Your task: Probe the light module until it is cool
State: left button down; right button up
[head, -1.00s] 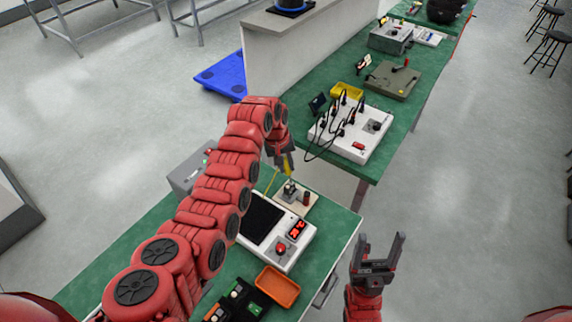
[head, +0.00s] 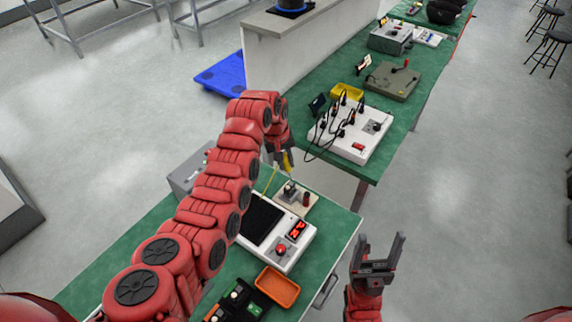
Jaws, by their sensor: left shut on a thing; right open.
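My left gripper (head: 282,160) is shut on a yellow probe (head: 288,159) above the far end of the near green bench. Its fingers are partly hidden by my arm. Below it, a beige board (head: 310,211) carries a small grey fixture (head: 291,190) and a dark reddish cylinder. A white unit (head: 278,263) has a black pad (head: 260,219), a lit red display (head: 297,230) and a red button (head: 281,249). A black rack (head: 262,302) holds small green and white modules. I cannot tell which is the light module. My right gripper (head: 380,254) is open and empty, right of the bench.
An orange tray (head: 279,287) lies at the bench's right edge. A grey box (head: 187,174) stands partly behind my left arm. A white cable panel (head: 355,140) and a yellow bin (head: 347,93) sit on the far green bench.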

aim_at(286, 154)
pick_arm(q)
jog(key=shift+r, duration=2.3)
